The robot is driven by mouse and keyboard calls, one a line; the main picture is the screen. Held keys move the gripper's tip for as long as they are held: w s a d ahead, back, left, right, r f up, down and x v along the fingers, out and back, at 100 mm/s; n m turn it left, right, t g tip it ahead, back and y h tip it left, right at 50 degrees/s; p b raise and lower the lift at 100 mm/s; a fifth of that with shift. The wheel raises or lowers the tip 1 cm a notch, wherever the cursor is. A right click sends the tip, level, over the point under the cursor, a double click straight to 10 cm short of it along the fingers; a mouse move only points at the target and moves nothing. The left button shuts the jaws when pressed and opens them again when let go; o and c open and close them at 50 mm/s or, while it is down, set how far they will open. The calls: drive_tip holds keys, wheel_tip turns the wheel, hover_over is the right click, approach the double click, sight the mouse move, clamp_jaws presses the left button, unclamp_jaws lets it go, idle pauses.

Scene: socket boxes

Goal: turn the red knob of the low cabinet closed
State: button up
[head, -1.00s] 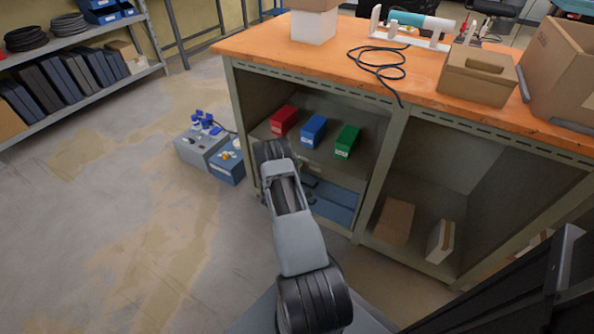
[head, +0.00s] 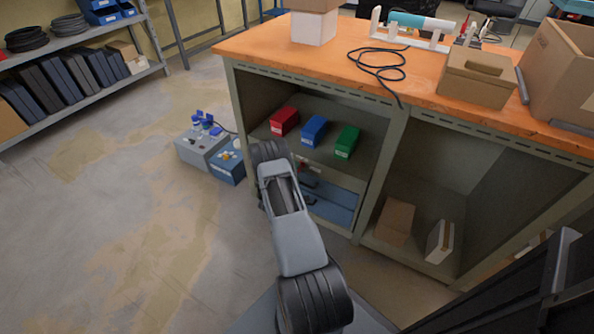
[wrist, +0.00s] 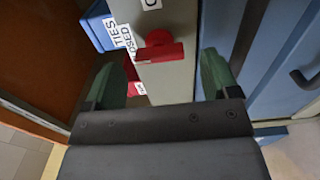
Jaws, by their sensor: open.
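The red knob (wrist: 158,44) shows in the wrist view on a pale grey-green panel (wrist: 168,82); its red bar lies nearly crosswise in the picture. A white label with dark lettering sits above it, and another, reading "OSED" in its visible part, is to its left. My gripper (wrist: 161,62) is open, with one green finger on each side of the knob. I cannot tell whether either finger touches it. In the head view, the low cabinet's blue front (head: 335,207) shows under the workbench shelf, and my arm hides my gripper's fingers.
A dark handle (wrist: 304,78) stands on the blue surface at right in the wrist view. Red (head: 284,121), blue (head: 313,129) and green (head: 347,141) bins stand on the shelf above. Grey and blue boxes (head: 200,148) stand on the floor to the left. Open floor lies left of my arm.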

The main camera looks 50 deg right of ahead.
drive_tip(key=p+v, duration=0.2)
drive_tip(key=v, duration=1)
drive_tip(key=shift+w, duration=0.1)
